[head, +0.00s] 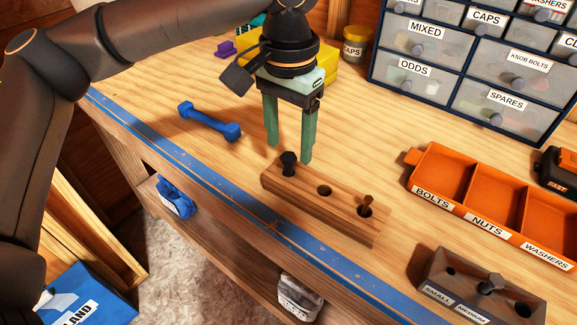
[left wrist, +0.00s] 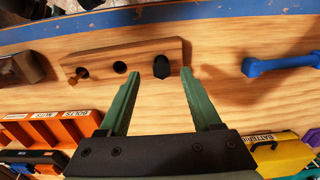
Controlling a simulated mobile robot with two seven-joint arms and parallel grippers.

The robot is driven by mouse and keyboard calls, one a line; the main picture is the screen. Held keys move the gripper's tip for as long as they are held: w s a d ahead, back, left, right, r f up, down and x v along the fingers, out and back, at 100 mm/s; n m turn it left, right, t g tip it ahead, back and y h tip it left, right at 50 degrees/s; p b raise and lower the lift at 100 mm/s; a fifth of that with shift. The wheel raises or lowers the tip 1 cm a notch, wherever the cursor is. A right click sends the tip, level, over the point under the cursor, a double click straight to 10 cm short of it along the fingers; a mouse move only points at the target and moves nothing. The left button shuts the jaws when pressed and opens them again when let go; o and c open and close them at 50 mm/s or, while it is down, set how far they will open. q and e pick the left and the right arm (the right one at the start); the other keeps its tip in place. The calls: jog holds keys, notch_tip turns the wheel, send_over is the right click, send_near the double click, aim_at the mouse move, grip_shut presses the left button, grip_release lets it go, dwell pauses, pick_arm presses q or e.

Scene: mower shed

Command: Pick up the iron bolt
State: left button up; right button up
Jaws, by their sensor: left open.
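The dark iron bolt (head: 288,164) stands upright in the left hole of a brown wooden block (head: 325,212) near the bench's front edge. In the left wrist view the bolt (left wrist: 161,67) shows as a dark head at the block's right end. My left gripper (head: 289,153) points down with green fingers apart, just above and around the bolt's place in the picture. In the left wrist view the gripper (left wrist: 161,75) is open, the bolt's head between its tips and nothing held. Whether a finger touches it I cannot tell. My right gripper is out of view.
A rusty bolt (head: 366,204) stands in the block's right hole; the middle hole is empty. A grey block (head: 455,282) holds another bolt. An orange tray (head: 440,172) and drawer cabinet (head: 462,62) stand right, a blue dumbbell-shaped piece (head: 209,121) left.

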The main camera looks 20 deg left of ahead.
aim_at(289, 156)
pick_arm(q)
notch_tip(289, 156, down, 4)
jog(key=shift+w+f, duration=0.1)
jog(key=shift+f, duration=0.1)
jog(key=shift+c, duration=0.3)
grip_shut()
jog(key=shift+r, duration=0.1)
